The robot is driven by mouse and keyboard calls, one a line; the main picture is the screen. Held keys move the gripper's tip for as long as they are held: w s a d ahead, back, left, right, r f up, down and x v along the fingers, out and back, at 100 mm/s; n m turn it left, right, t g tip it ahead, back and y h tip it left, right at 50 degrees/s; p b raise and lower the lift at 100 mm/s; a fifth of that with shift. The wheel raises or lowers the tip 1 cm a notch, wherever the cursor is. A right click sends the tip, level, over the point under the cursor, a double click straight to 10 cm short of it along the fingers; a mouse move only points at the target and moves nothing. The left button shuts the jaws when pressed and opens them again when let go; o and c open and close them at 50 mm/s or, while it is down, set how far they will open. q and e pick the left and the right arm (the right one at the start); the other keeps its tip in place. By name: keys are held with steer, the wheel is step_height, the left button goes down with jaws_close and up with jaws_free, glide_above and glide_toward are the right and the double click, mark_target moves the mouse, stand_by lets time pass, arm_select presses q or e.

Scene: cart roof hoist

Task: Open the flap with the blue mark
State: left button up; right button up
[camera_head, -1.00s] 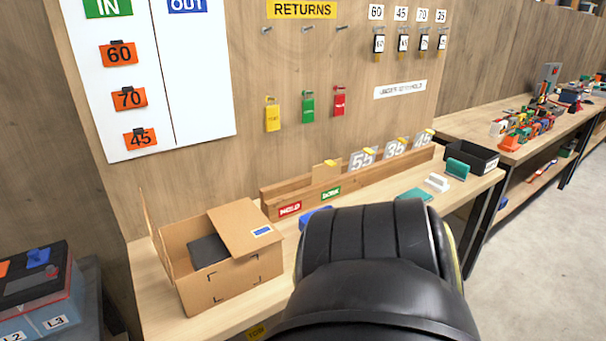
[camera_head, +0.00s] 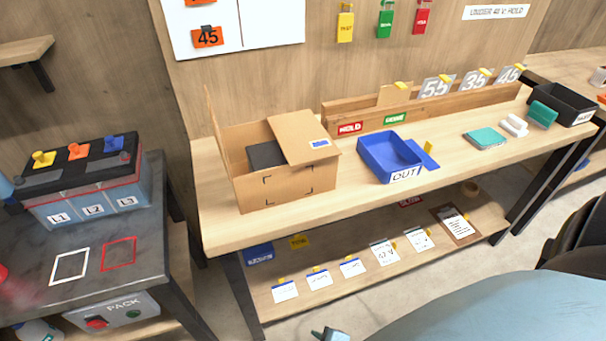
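The open-topped cardboard box (camera_head: 285,187) stands on the left part of the wooden bench. Its flap with the blue mark (camera_head: 297,131) lies roughly flat over the right part of the opening. The blue mark (camera_head: 320,143) is near that flap's front right corner. The opposite flap (camera_head: 217,134) stands upright at the left side. A dark item (camera_head: 265,156) shows inside the box, partly hidden by the marked flap. Neither of my grippers can be made out, and nothing touches the box. A black link of my arm shows at the right edge.
A blue tray (camera_head: 389,157) marked OUT stands right of the box. Behind it runs a wooden rack (camera_head: 452,107) with number plates. A dark side table (camera_head: 152,239) with a battery-like unit (camera_head: 82,176) stands at the left. A lower shelf (camera_head: 318,299) holds several cards.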

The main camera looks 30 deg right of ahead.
steer(key=w+d+r+n+t, duration=0.1)
steer(key=w+r+n+t, duration=0.25)
steer(key=w+r, duration=0.55)
steer(key=n+t+h+b, duration=0.1)
steer(key=n+t+h, duration=0.3)
steer(key=t+h, duration=0.15)
glide_toward(296, 166)
steer(key=shift+m+y, duration=0.35)
steer(key=x, duration=0.4)
steer(key=p+x, duration=0.1)
steer(key=x, duration=0.3)
steer(key=shift+s+d+r, duration=0.1)
steer(key=shift+d, duration=0.15)
jaws_close()
steer(key=shift+t, duration=0.3)
